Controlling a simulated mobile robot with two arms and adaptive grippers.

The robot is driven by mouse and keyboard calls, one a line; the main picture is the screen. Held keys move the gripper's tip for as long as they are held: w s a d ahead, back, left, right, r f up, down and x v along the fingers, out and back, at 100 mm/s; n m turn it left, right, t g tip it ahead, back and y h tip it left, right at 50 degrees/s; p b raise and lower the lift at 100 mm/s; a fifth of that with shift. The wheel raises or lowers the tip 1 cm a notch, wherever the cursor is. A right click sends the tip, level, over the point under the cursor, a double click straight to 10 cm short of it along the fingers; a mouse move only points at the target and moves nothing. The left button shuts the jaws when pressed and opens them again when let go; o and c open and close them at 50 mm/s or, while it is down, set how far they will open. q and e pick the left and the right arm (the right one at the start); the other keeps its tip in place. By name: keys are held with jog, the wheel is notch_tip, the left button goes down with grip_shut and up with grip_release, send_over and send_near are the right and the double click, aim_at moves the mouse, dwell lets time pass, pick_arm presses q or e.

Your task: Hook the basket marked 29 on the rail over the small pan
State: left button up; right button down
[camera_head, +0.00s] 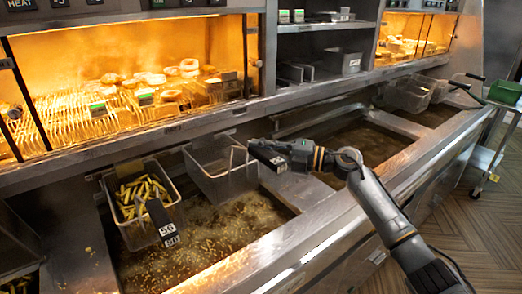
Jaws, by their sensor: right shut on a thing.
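My right gripper (262,152) reaches in from the right and is shut at the handle side of an empty wire basket (213,172). This basket hangs over the back of the near oil pan (215,225), where pieces fry in bubbling oil. Its number cannot be read; my gripper covers the handle area. Further right are a middle oil pan (376,143) and a far pan (440,116); I cannot tell which is the small one. The rail (125,168) runs behind the pans. My left gripper is not in view.
A basket of fries (138,196) with a black handle tagged 56 hangs at the left. More empty baskets (409,95) hang at the far right. A lit warming cabinet (120,90) stands behind. A cart with a green tray (505,92) stands at the right on open floor.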

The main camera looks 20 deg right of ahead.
jog(key=shift+f, duration=0.5)
jog(key=c, duration=1.1)
grip_release()
jog(key=shift+f, duration=0.1)
jog(key=v, duration=1.2)
jog(key=shift+d, duration=0.1)
